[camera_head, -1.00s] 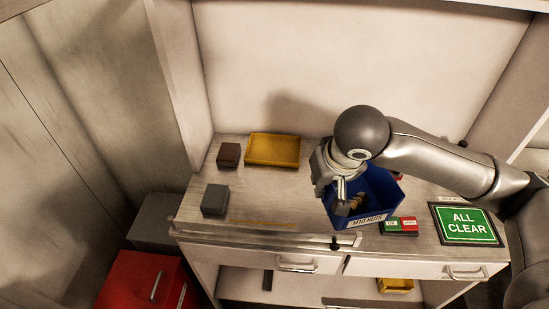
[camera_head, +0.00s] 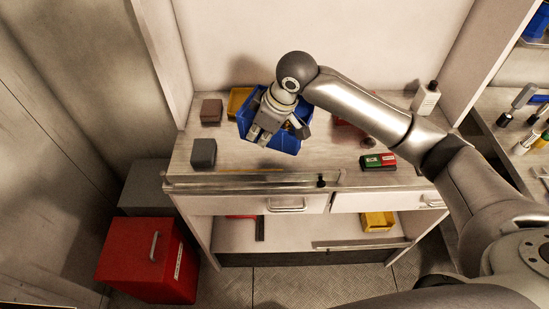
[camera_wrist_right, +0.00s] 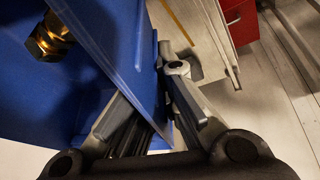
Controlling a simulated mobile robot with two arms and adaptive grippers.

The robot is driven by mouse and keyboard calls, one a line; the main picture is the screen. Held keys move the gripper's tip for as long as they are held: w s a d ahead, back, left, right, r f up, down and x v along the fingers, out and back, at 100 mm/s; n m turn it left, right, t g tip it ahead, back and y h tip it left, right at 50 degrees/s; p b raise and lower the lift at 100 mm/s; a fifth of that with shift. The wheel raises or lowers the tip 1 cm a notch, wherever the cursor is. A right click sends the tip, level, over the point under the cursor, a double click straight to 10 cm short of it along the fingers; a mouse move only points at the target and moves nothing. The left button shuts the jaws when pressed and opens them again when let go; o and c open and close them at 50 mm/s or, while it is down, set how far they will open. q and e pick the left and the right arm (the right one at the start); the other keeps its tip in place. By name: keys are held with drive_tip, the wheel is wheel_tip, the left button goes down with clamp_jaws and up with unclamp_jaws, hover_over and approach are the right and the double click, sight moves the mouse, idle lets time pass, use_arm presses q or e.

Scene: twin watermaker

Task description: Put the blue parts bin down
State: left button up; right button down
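The blue parts bin (camera_head: 285,143) is over the left part of the worktop (camera_head: 330,152) in the head view, in front of a yellow tray that it partly hides. My right gripper (camera_head: 262,131) is shut on the bin's wall. In the right wrist view the two fingers (camera_wrist_right: 162,88) lie on either side of the blue wall (camera_wrist_right: 110,35), and brass-coloured nuts (camera_wrist_right: 48,38) show inside the bin. I cannot tell whether the bin's base touches the worktop. My left gripper is not in view.
On the worktop are a brown block (camera_head: 211,111), a grey block (camera_head: 203,152), the yellow tray (camera_head: 237,100), a green-and-red box (camera_head: 378,161) and a white bottle (camera_head: 426,98). A red cabinet (camera_head: 150,262) stands lower left. The worktop's middle front is clear.

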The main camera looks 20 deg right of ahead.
sight(276, 139)
wheel_tip(276, 139, down, 10)
drive_tip(key=shift+w+f+p, duration=0.1)
drive_tip(key=shift+p, duration=0.75)
drive_tip(key=c, duration=1.6)
unclamp_jaws()
drive_tip(key=shift+f, duration=0.15)
drive_tip(key=shift+c, duration=0.2)
drive_tip(key=b+v, duration=0.1)
drive_tip(key=v, duration=1.1)
drive_tip(key=shift+a, duration=0.1)
